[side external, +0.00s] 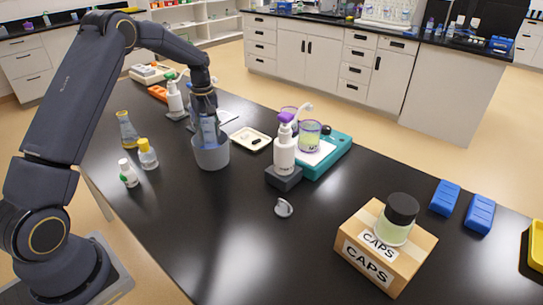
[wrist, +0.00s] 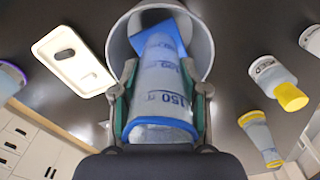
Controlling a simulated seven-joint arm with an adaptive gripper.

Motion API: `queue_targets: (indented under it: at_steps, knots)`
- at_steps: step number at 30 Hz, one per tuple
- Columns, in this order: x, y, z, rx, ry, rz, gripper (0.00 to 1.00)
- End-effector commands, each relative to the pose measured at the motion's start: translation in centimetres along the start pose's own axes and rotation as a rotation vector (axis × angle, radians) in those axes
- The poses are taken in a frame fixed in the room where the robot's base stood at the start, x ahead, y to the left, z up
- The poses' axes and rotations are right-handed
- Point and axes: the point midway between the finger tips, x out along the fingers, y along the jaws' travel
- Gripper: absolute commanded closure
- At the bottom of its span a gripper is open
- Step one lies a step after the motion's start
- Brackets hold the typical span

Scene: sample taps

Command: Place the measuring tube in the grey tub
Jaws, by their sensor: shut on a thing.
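The measuring tube (wrist: 160,98) is clear with blue markings and a blue rim. My gripper (wrist: 162,90) is shut on it, with a finger on each side. The grey tub (side external: 212,156) stands on the black bench, and its rim also shows in the wrist view (wrist: 205,40). The tube's far end, with a blue base (wrist: 150,38), points into the tub's mouth. In the side view the tube (side external: 208,130) is upright at the tub's opening, its lower part hidden by the tub wall. I cannot tell whether it touches the tub's floor.
A cream tray (side external: 250,139) lies close right of the tub. A yellow-capped bottle (side external: 147,154), a small white-capped bottle (side external: 129,173) and a flask (side external: 127,130) stand to its left. A purple-topped pump bottle (side external: 284,148) stands further right.

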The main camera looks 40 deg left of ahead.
Motion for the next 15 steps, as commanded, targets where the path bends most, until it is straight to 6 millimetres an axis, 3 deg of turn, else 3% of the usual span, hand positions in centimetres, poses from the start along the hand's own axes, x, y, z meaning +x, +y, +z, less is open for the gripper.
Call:
queue_targets:
  at_steps: [9, 15]
  knots:
    - [3.8, 0.0, 0.0, 0.001, -0.001, -0.002, 0.88]
    - [4.1, 0.0, 0.0, 0.001, 0.001, 0.0, 0.88]
